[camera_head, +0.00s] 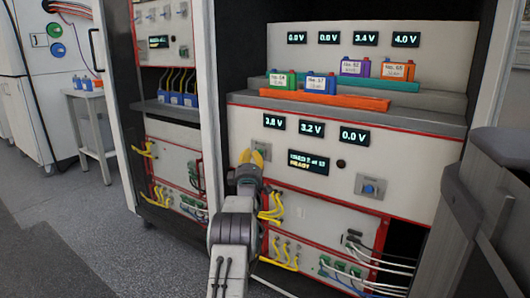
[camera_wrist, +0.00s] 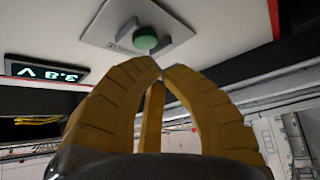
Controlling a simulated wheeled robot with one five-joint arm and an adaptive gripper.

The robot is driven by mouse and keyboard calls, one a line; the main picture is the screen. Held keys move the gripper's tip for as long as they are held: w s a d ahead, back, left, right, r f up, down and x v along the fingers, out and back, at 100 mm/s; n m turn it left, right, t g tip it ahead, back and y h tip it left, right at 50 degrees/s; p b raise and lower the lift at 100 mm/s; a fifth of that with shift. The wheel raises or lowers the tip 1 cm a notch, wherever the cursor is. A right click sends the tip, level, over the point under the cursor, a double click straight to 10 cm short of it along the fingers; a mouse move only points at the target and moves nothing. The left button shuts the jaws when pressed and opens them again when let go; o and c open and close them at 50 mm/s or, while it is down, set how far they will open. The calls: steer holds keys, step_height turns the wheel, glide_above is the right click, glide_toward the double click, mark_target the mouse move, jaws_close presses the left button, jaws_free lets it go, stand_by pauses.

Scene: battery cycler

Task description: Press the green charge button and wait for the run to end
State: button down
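The green charge button (camera_wrist: 145,38) is a round knob on a grey plate in the wrist view. In the head view it is partly hidden behind my gripper (camera_head: 252,157), and its plate (camera_head: 264,146) shows beside the tips. My gripper's yellow fingers (camera_wrist: 157,68) meet at the tips with nothing between them. In the wrist view the tips lie just below the button; I cannot tell whether they touch it. The status screen (camera_head: 308,162) right of my gripper shows a line reading about "2 of 12" and "READY" below it.
A blue button (camera_head: 370,188) sits lower right on the same panel. Voltage displays read 3.8 V (camera_head: 274,122), 3.2 V (camera_head: 312,129) and 0.0 V (camera_head: 354,135). Several batteries stand above on an orange tray (camera_head: 325,99) and a teal one. A grey cabinet (camera_head: 495,195) stands close at right.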

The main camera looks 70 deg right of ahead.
steer(key=shift+s+d, duration=0.2)
steer(key=shift+d, duration=0.7)
stand_by(2.4)
steer(key=shift+w+a, duration=0.15)
steer(key=shift+a, duration=0.65)
stand_by(0.9)
